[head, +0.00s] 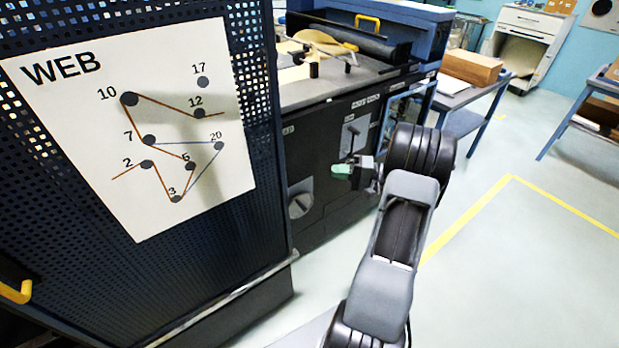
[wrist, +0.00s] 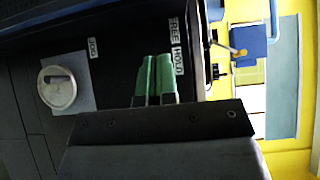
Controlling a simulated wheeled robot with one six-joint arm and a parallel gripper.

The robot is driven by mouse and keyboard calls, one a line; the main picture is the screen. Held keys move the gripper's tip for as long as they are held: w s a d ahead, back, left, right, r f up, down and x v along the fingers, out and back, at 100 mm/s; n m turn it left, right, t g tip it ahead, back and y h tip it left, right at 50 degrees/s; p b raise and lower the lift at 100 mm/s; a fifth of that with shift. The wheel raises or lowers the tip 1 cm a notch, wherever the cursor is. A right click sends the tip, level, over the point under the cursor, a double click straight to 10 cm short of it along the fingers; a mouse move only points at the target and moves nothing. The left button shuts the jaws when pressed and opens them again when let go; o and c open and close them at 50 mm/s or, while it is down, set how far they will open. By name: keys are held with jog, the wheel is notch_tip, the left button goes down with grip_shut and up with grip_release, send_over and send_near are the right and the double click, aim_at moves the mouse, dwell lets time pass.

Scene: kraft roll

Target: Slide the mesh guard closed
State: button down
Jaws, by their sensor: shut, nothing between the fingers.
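The mesh guard (head: 235,60) is a dark blue perforated panel at the left of the head view, with a white WEB sheet (head: 130,130) on it. A yellow handle (head: 15,292) shows at its lower left. The guard covers the left part of the machine; the bay to its right is uncovered. My gripper (head: 342,169) has green fingertips, shut and empty. It is in front of the machine's black front panel, well right of the guard and apart from the handle. In the wrist view the fingertips (wrist: 155,78) point at the dark panel; the guard cannot be made out there.
The black panel carries a round dial (head: 300,200) and a lever plate (head: 354,135). The dial also shows in the wrist view (wrist: 58,88). A cardboard box (head: 470,66) sits on a blue table at the back. Open floor (head: 500,270) lies to the right.

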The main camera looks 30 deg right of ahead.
jog(key=s+a+p+x, duration=0.1)
jog(key=s+p+x, duration=0.1)
jog(key=x, duration=1)
jog(key=shift+a, duration=0.4)
jog(key=shift+w+f, duration=0.1)
